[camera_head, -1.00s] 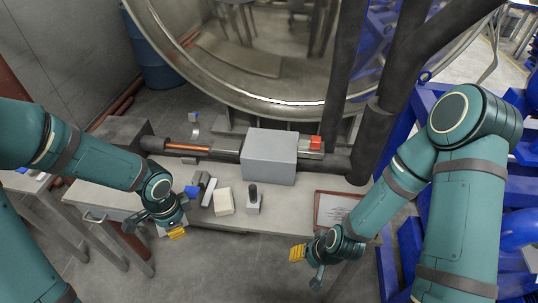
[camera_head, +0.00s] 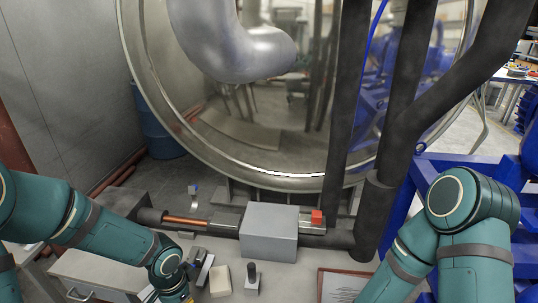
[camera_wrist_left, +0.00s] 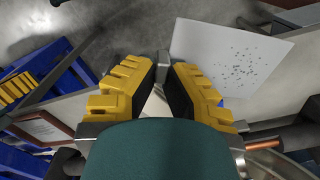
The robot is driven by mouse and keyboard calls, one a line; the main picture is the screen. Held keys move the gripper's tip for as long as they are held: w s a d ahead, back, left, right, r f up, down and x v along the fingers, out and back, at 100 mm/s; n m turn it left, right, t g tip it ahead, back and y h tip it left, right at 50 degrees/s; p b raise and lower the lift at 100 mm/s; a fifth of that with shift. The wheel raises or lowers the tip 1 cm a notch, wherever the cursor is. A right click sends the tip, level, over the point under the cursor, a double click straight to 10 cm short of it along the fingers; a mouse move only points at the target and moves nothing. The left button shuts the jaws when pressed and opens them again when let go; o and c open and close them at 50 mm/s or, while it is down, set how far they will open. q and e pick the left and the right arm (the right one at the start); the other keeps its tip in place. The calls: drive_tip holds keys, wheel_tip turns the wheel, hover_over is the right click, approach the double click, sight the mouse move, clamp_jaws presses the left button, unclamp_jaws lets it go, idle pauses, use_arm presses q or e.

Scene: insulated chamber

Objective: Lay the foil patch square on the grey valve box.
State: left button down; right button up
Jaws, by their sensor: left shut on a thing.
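The grey valve box (camera_head: 269,232) stands on the bench below the round chamber opening in the head view. My left gripper (camera_head: 186,297) is at the bottom edge of that view, left of the box and partly cut off. The left gripper is apart from the box. My right gripper is out of view.
A beige block (camera_head: 220,281) and a small block with a black knob (camera_head: 252,279) stand before the box. A red block (camera_head: 317,216) sits behind its right side. Dark pipes (camera_head: 370,220) rise at right. A framed sheet (camera_head: 340,287) lies at front right.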

use_arm(q)
drive_tip(key=shift+w+d+f+n+b, duration=0.3)
drive_tip(key=shift+w+d+n, duration=0.25)
drive_tip(key=shift+n, duration=0.65)
drive_tip(key=shift+w+d+f+n+b, duration=0.15)
drive_tip(key=shift+w+d+f+n, duration=0.35)
drive_tip(key=shift+n, duration=0.7)
drive_tip(key=shift+w+d+f+n+b, duration=0.15)
drive_tip(key=shift+w+d+n+b, duration=0.2)
drive_tip(key=shift+d+n, duration=0.6)
drive_tip(key=shift+w+a, duration=0.1)
drive_tip(key=shift+a, duration=0.2)
